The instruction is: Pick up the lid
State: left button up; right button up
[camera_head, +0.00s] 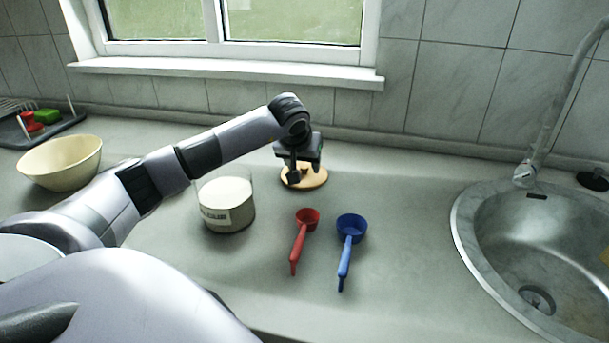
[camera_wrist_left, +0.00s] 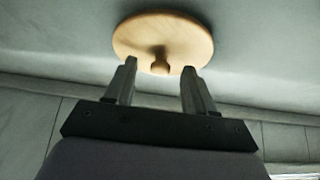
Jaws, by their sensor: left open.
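The lid (camera_head: 317,181) is a round, light wooden disc lying on the counter behind the two scoops. In the left wrist view the lid (camera_wrist_left: 190,32) shows whole, with a small round knob (camera_wrist_left: 160,67) on it. My left gripper (camera_head: 304,177) is over the lid and hides part of it in the head view. In the left wrist view its two fingers (camera_wrist_left: 160,85) are apart, with the knob showing between and just beyond their tips. Nothing is held. My right gripper is not in view.
A glass jar with pale contents (camera_head: 227,208) stands left of the lid, under my left arm. A red scoop (camera_head: 305,228) and a blue scoop (camera_head: 350,235) lie in front. A cream bowl (camera_head: 62,165) is at left, a sink (camera_head: 500,260) at right. The counter right of the lid is clear.

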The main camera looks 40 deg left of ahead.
pick_arm(q)
jog(key=shift+w+a+f, duration=0.15)
jog(key=shift+f, duration=0.15)
jog(key=shift+c, duration=0.3)
grip_shut()
jog(key=shift+r, duration=0.1)
